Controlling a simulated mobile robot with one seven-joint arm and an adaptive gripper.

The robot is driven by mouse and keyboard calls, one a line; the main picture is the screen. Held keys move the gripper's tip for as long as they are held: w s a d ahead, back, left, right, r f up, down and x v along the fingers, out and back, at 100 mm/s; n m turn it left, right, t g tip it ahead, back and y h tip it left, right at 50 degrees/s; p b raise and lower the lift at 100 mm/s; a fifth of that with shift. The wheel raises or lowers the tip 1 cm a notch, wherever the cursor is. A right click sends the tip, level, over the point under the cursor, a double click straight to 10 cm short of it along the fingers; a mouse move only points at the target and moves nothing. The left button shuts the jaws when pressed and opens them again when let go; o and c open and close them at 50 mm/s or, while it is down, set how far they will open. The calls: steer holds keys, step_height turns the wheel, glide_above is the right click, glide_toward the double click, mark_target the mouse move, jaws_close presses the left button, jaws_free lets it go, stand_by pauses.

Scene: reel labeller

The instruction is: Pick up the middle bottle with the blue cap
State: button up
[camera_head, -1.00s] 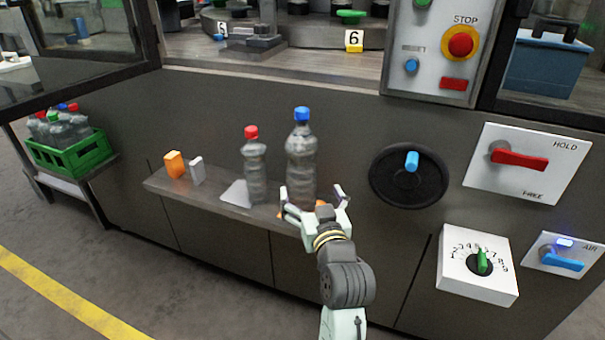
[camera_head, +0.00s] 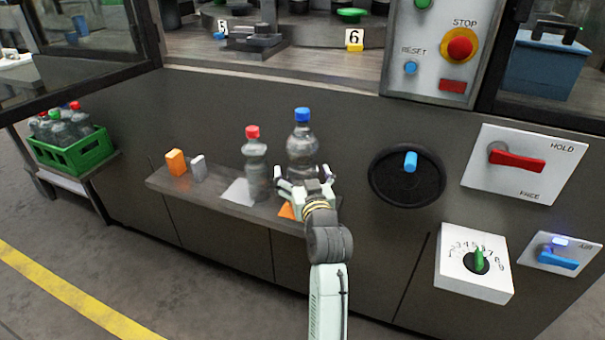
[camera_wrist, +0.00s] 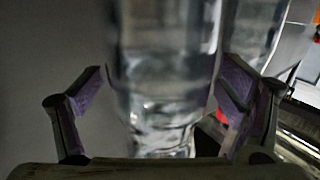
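The clear bottle with the blue cap (camera_head: 302,143) stands upright on the narrow shelf, right of a clear bottle with a red cap (camera_head: 256,171). Only these two bottles stand on the shelf. My gripper (camera_head: 305,180) is at the lower part of the blue-capped bottle and hides its base. In the wrist view my gripper (camera_wrist: 165,92) is open, with a finger on each side of a clear bottle (camera_wrist: 165,65). A gap shows at the left finger; contact at the right finger cannot be told. The cap is out of the wrist view.
The shelf (camera_head: 216,203) also holds an orange block (camera_head: 176,162), a grey block (camera_head: 198,168), a white sheet (camera_head: 238,191) and an orange piece (camera_head: 287,211). The machine panel rises behind. A black handwheel (camera_head: 407,190) is to the right. A green crate (camera_head: 75,156) of bottles stands far left.

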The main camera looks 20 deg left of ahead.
steer(key=c, duration=2)
steer(key=shift+r, duration=0.2)
